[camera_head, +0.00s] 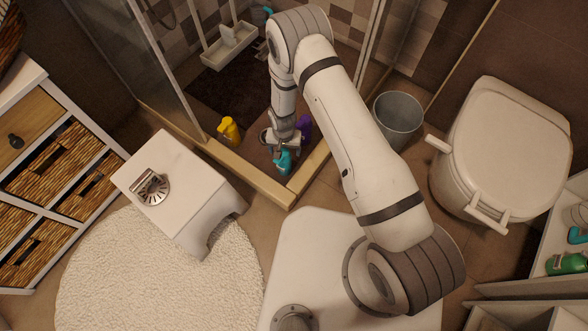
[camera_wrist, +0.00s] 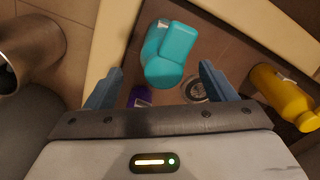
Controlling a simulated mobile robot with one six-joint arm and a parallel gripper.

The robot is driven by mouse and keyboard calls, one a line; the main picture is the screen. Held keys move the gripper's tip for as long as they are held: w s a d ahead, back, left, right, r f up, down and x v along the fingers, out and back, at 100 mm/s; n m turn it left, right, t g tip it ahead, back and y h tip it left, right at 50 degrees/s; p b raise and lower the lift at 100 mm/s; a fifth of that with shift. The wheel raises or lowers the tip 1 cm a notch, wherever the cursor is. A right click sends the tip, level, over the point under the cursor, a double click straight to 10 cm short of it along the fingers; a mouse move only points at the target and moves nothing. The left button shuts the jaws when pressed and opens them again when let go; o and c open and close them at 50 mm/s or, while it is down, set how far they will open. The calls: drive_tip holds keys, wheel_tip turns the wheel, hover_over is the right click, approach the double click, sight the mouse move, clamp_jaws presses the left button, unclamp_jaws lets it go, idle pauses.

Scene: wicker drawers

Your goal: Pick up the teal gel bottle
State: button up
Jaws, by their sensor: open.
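The teal gel bottle (camera_head: 283,163) stands in the corner of the shower floor, just inside the beige sill. In the wrist view the teal bottle (camera_wrist: 170,52) lies ahead of and between the finger tips, with a gap on each side. My gripper (camera_head: 280,143) is over the shower corner, right at the bottle. The wrist view shows my gripper (camera_wrist: 162,74) open, with blue fingers apart and nothing clamped.
A purple bottle (camera_head: 304,126) is close beside my gripper, partly hidden. A yellow bottle (camera_head: 229,130) stands to the left. The beige sill (camera_head: 262,184), glass panel (camera_head: 172,62) and grey bin (camera_head: 398,118) bound the area. A white stool (camera_head: 172,183) stands outside.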

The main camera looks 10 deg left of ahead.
sight(284, 162)
drive_tip(key=f+b, duration=0.1)
drive_tip(key=f, duration=0.2)
drive_tip(key=f+b, duration=0.1)
drive_tip(key=f, duration=0.2)
drive_tip(key=shift+s+a+b, duration=0.15)
drive_tip(key=shift+a+b, duration=0.05)
drive_tip(key=shift+b, duration=0.15)
drive_tip(key=shift+r, duration=0.15)
drive_tip(key=shift+c, duration=0.6)
drive_tip(key=c, duration=1.4)
